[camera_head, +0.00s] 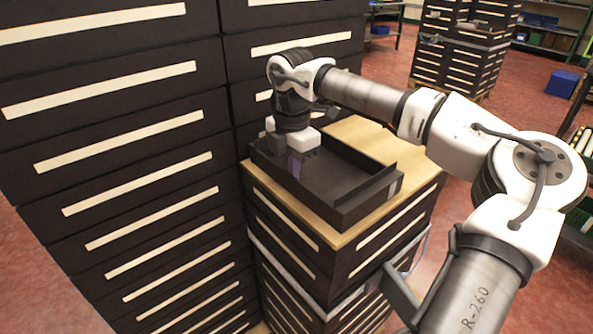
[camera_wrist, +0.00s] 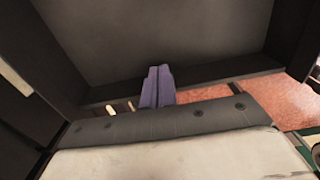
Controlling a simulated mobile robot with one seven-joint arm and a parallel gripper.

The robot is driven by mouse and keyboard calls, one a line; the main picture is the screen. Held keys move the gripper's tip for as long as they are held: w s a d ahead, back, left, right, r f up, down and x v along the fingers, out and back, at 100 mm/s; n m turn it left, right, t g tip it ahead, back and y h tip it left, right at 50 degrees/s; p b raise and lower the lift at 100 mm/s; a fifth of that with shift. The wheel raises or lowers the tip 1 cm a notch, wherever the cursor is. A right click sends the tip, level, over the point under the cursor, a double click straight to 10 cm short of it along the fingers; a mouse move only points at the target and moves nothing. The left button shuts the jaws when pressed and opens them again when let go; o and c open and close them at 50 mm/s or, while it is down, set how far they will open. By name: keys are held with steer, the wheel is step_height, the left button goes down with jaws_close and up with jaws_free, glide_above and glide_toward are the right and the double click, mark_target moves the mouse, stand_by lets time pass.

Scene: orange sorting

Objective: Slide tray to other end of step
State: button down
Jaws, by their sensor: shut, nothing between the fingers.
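The black open tray (camera_head: 368,203) lies on the wooden top (camera_head: 358,131) of a low stack of dark crates in the head view. It is empty apart from my gripper reaching into it. My gripper (camera_head: 296,165) points down inside the tray near its left end, with its fingers shut and nothing between them. In the wrist view the two purplish fingers (camera_wrist: 157,85) are together in front of the dark tray floor (camera_wrist: 155,40). Whether the fingertips touch a wall or the floor of the tray cannot be told.
A tall stack of black crates (camera_head: 130,120) with pale strips stands to the left, close beside the tray. Bare wood shows behind the tray and at its front left edge. Red floor (camera_head: 395,70) lies beyond, with another crate stack (camera_head: 465,45) and a blue box (camera_head: 562,83).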

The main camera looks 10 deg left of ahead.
steer(key=shift+s+a, duration=0.2)
steer(key=shift+a, duration=0.05)
steer(key=shift+w+d, duration=0.1)
steer(key=shift+d, duration=0.05)
